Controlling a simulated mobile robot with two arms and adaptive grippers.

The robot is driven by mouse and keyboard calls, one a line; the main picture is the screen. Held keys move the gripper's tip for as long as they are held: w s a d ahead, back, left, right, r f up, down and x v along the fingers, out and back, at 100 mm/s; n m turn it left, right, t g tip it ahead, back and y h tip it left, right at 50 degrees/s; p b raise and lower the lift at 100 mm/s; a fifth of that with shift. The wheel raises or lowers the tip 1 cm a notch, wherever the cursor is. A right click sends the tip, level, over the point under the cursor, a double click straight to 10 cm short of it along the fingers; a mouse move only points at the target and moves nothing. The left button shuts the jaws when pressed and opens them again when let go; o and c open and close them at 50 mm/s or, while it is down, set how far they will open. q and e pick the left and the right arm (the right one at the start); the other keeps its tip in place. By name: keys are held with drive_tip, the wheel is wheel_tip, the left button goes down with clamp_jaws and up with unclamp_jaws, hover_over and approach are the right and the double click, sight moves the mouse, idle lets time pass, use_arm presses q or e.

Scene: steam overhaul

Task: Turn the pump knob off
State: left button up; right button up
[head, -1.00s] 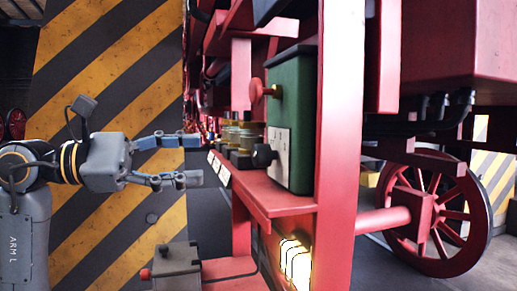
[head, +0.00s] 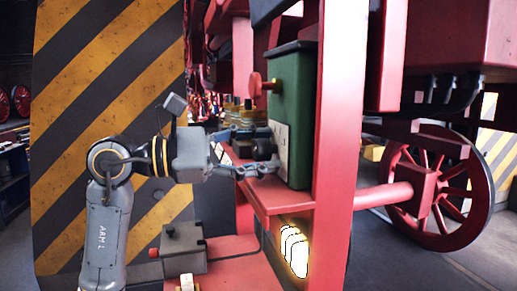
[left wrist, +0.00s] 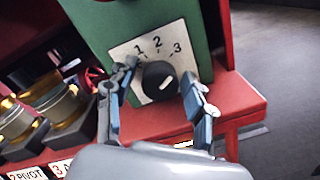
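The pump knob is a round black knob (head: 262,149) on a white plate on the front of a green box (head: 303,110). In the left wrist view the knob (left wrist: 158,80) shows a pale mark, and the plate (left wrist: 140,43) carries 1, 2 and 3. My left gripper (head: 266,150) is open, with one finger on each side of the knob. In the left wrist view, gaps show between the knob and both fingers of the gripper (left wrist: 155,90). My right gripper is not in view.
The box stands on a red shelf (head: 282,200), beside a red upright post (head: 338,150). Brass-topped jars (left wrist: 57,105) stand left of it. A lit lamp (head: 293,250) is below.

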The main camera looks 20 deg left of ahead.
use_arm(q)
drive_tip(key=c, duration=0.9)
drive_tip(key=shift+o, duration=0.2)
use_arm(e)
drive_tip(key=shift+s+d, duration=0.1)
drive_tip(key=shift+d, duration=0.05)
